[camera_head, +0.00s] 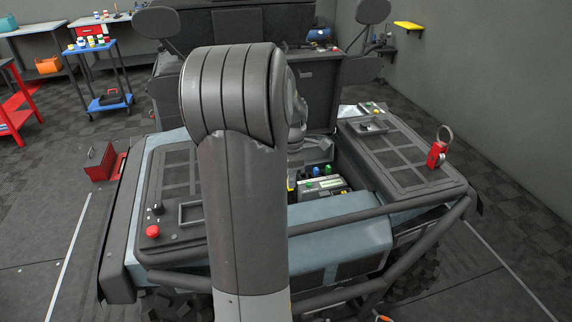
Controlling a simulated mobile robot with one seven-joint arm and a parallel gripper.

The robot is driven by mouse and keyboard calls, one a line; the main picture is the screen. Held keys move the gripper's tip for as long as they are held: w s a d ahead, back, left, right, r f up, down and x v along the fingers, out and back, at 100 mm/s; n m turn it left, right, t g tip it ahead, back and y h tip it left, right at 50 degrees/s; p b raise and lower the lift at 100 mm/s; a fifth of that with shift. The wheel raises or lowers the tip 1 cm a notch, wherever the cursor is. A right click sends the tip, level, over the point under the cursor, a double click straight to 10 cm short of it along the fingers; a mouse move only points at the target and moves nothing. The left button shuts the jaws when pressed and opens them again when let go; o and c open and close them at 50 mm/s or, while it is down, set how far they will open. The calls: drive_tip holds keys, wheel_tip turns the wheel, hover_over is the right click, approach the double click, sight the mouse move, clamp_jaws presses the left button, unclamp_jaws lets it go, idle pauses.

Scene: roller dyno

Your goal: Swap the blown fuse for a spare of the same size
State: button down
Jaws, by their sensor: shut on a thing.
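My arm rises through the middle of the head view and covers much of the vehicle-like machine. My gripper is not visible; it seems hidden behind my own arm. No fuse, blown or spare, can be made out. An open bay in the machine shows just right of my arm.
A red emergency-style button (153,231) is on the left panel. A red tag with a ring (437,154) stands on the right panel. A shallow tray (373,125) lies farther back. Dark tubular bars (420,233) cross the near side. A red open box (104,164) is on the floor at left.

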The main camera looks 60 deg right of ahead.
drive_tip(key=w+d, duration=0.2)
drive_tip(key=d, duration=1.1)
drive_tip(key=shift+d+f, duration=0.1)
drive_tip(key=shift+f, duration=2.4)
drive_tip(key=shift+f, duration=1)
drive_tip(key=c, duration=1.3)
unclamp_jaws()
drive_tip(key=shift+r, duration=0.15)
wheel_tip(320, 180, up, 11)
drive_tip(key=shift+f, duration=0.15)
